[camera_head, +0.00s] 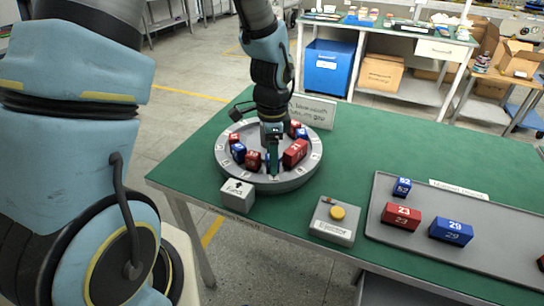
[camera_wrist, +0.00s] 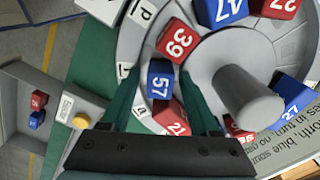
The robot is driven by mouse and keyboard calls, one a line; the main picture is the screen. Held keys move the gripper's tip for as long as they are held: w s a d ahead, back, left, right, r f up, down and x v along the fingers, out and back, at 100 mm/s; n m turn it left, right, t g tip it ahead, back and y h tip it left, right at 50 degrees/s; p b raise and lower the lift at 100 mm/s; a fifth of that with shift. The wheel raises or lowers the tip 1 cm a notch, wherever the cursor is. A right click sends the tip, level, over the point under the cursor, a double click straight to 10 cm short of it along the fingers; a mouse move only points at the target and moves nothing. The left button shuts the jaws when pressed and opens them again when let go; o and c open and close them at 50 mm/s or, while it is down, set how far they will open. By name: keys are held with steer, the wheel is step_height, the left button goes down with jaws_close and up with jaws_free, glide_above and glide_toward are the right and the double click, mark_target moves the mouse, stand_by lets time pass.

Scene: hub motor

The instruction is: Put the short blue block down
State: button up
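My gripper (camera_head: 272,168) reaches down into the round grey dial (camera_head: 222,160) on the green table. In the wrist view its two green fingers (camera_wrist: 160,85) stand apart, on either side of a short blue block marked 57 (camera_wrist: 160,82). Narrow gaps seem to show between the fingers and the block, which sits in the dial's ring. In the head view the gripper mostly hides this block.
More red and blue blocks fill the ring around a grey central post (camera_wrist: 250,100). A grey tray (camera_head: 490,255) at right holds blue and red blocks. A box with a yellow button (camera_head: 338,212) and an arrow-marked block (camera_head: 238,195) stand nearby. A sign (camera_head: 314,110) stands behind.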

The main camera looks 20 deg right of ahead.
steer(key=shift+o, duration=0.2)
step_height(320, 180, up, 13)
steer(key=w+a+f+n+t, duration=0.1)
steer(key=a+f+n, duration=0.1)
steer(key=a+n, duration=1.7)
steer(key=a, duration=0.6)
steer(key=shift+a+f+n+t, duration=0.15)
steer(key=shift+f+n+t, duration=0.05)
steer(key=shift+n+t, duration=0.1)
steer(key=shift+w, duration=0.15)
stand_by(0.6)
